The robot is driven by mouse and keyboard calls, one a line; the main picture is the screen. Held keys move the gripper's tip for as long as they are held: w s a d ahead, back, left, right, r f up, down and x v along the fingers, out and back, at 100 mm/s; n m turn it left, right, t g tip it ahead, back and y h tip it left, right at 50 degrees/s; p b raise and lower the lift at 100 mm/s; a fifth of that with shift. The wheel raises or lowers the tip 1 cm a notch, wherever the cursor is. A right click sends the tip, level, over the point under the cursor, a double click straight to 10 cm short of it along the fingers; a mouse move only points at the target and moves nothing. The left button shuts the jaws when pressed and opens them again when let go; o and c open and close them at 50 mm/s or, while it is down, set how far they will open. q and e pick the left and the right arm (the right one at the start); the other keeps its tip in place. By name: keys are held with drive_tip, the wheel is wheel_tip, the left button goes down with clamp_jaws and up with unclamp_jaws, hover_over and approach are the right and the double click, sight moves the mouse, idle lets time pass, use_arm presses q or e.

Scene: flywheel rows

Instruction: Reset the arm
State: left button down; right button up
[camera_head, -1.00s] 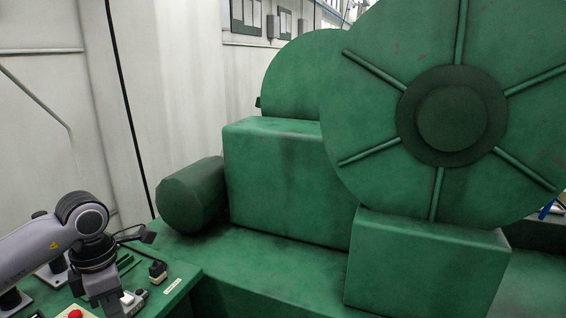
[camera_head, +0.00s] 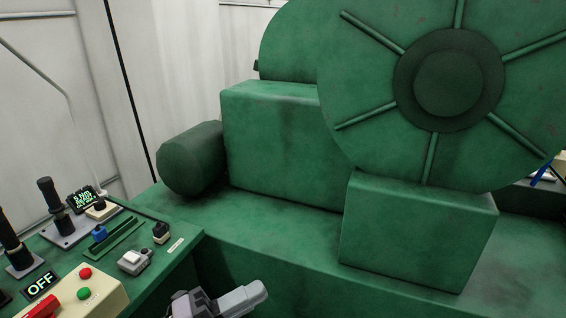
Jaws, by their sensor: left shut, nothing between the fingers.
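My left gripper (camera_head: 252,293) is at the bottom edge of the head view, in front of the green machine base. Only its grey end shows; it is shut and empty, apart from the panel's switches. The rest of my left arm is out of the frame. My right gripper is not in view.
A green control panel (camera_head: 190,252) at lower left carries black levers (camera_head: 53,193), a small display (camera_head: 83,198), an OFF sign (camera_head: 40,285) and a beige box (camera_head: 107,290) with red and green buttons. Large green flywheels (camera_head: 375,130) stand on blocks beyond.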

use_arm(q)
drive_tip(key=a+f+n+t+y, duration=0.7)
drive_tip(key=a+f+n+y, duration=0.35)
drive_tip(key=n, duration=0.85)
drive_tip(key=s+a+f+n+g+y, duration=0.2)
drive_tip(key=s+f+n+g+y, duration=0.1)
drive_tip(key=s+f, duration=0.3)
drive_tip(key=s+a+f+n+g+y+p, duration=0.1)
drive_tip(key=s+a+f+n+g+y, duration=0.1)
drive_tip(key=s+f+n, duration=0.3)
wheel_tip(320, 180, down, 2)
drive_tip(key=shift+s+a+f+g+y, duration=0.1)
drive_tip(key=shift+s+a+g+y, duration=0.1)
drive_tip(key=shift+s+g+y, duration=0.35)
drive_tip(key=shift+s+t, duration=0.1)
drive_tip(key=shift+t, duration=0.15)
